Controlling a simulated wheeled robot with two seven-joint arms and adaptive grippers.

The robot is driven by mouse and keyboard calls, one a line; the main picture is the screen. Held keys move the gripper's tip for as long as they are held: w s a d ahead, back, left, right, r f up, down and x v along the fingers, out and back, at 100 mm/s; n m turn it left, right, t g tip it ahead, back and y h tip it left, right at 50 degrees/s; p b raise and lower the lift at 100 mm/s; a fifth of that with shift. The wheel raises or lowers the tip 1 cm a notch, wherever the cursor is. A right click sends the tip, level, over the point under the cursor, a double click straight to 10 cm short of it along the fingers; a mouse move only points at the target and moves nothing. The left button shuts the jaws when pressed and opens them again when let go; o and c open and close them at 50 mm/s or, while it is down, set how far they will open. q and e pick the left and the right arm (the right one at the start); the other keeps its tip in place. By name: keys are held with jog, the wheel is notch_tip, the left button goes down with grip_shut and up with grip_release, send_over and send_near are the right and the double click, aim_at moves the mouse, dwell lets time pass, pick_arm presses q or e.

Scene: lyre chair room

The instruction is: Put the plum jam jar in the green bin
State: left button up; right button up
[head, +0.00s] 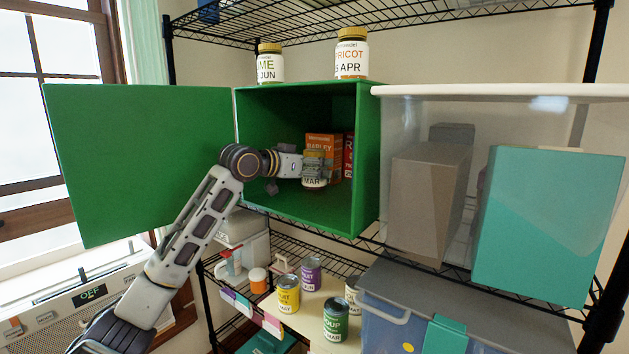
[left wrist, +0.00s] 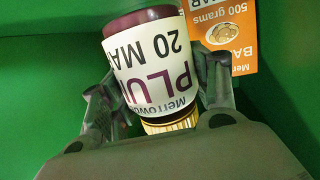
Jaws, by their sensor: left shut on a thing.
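The green bin (head: 368,150) is a box on the shelf with its front open and its door (head: 140,150) swung out to the left. My left gripper (head: 308,164) reaches inside it and is shut on the plum jam jar (head: 314,182). The jar shows in the left wrist view (left wrist: 152,75) between both fingers, with a white label, dark purple contents and a gold lid. It looks roughly upright in the head view, partly covered by the gripper. I cannot tell whether its base touches the bin floor. My right gripper is not in view.
An orange barley box (head: 322,141) stands close behind the jar, also in the left wrist view (left wrist: 228,40), with a red box (head: 348,155) beside it. Two jars stand on the bin's top. A clear tub (head: 500,93) is to the right. Several cans stand below.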

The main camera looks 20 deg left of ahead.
aim_at(314, 179)
pick_arm(q)
jog(key=shift+f, duration=1.85)
jog(key=shift+f, duration=0.15)
jog(key=o, duration=1.3)
jog(key=shift+b+v, duration=1.15)
jog(key=shift+v, duration=4.95)
